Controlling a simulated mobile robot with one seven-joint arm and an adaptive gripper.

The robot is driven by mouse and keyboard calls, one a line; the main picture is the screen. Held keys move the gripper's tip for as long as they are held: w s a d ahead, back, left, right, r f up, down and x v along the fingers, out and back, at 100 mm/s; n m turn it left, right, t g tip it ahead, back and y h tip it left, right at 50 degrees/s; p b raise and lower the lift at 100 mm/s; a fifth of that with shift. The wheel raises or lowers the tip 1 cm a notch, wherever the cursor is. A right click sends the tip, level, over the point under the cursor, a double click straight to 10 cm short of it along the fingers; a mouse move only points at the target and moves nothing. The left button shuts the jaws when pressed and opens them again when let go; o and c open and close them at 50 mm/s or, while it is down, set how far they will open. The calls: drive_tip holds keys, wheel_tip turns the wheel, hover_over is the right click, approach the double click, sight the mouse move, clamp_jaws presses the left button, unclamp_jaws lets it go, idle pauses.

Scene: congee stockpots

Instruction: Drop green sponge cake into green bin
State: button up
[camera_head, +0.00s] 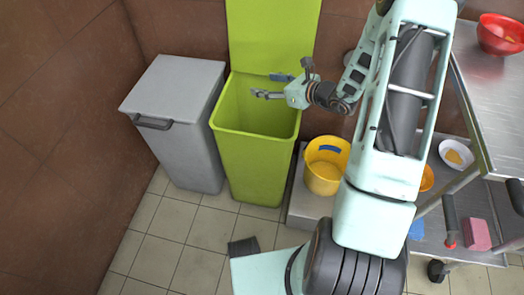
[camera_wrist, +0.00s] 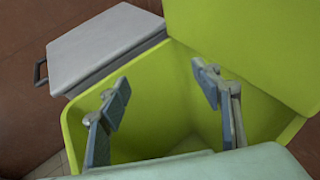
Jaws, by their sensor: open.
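The green bin (camera_head: 254,160) stands against the wall with its lid (camera_head: 271,38) raised. My gripper (camera_head: 268,86) is over the bin's mouth, towards its right side. In the wrist view, my gripper (camera_wrist: 165,95) is open with nothing between its fingers, and the bin's inner wall (camera_wrist: 165,100) shows around them. I cannot make out a green sponge cake in either view.
A grey lidded bin (camera_head: 172,120) stands just left of the green bin. A yellow bucket (camera_head: 325,165) is to its right. A metal trolley (camera_head: 490,85) at the right carries a red bowl (camera_head: 500,35). A pink block (camera_head: 477,234) and a white bowl (camera_head: 456,156) sit lower down.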

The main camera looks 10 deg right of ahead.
drive_tip(key=v, duration=1.2)
